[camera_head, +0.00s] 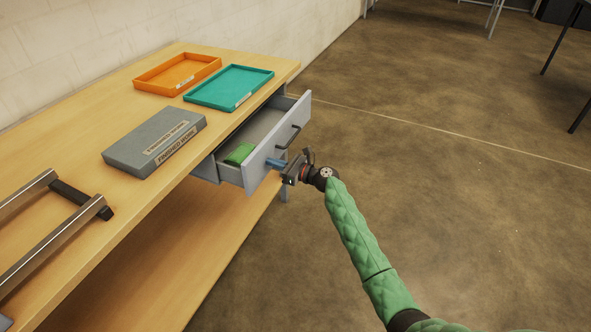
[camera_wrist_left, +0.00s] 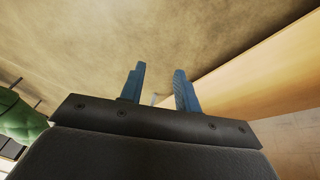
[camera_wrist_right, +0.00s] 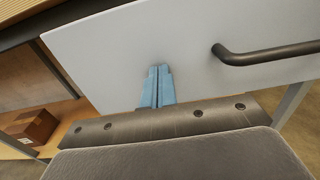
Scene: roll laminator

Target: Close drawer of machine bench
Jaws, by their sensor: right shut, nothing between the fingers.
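The grey drawer (camera_head: 272,149) of the wooden machine bench (camera_head: 88,98) stands open, pulled out at the bench's right end. A green item (camera_head: 239,154) lies inside it. The drawer front has a dark bar handle (camera_head: 289,137). My right gripper (camera_head: 270,163) is at the outer face of the drawer front, below and left of the handle. In the right wrist view its blue fingers (camera_wrist_right: 157,85) are shut together, tips at or very near the pale front panel (camera_wrist_right: 150,40), beside the handle (camera_wrist_right: 262,54). My left gripper (camera_wrist_left: 158,82) has its fingers apart with nothing between them.
On the bench top lie an orange tray (camera_head: 178,73), a teal tray (camera_head: 229,87), a grey "finished work" block (camera_head: 155,140) and metal rails (camera_head: 50,235). A brown box (camera_wrist_right: 29,127) shows under the bench in the right wrist view. The floor (camera_head: 440,170) on the right is clear.

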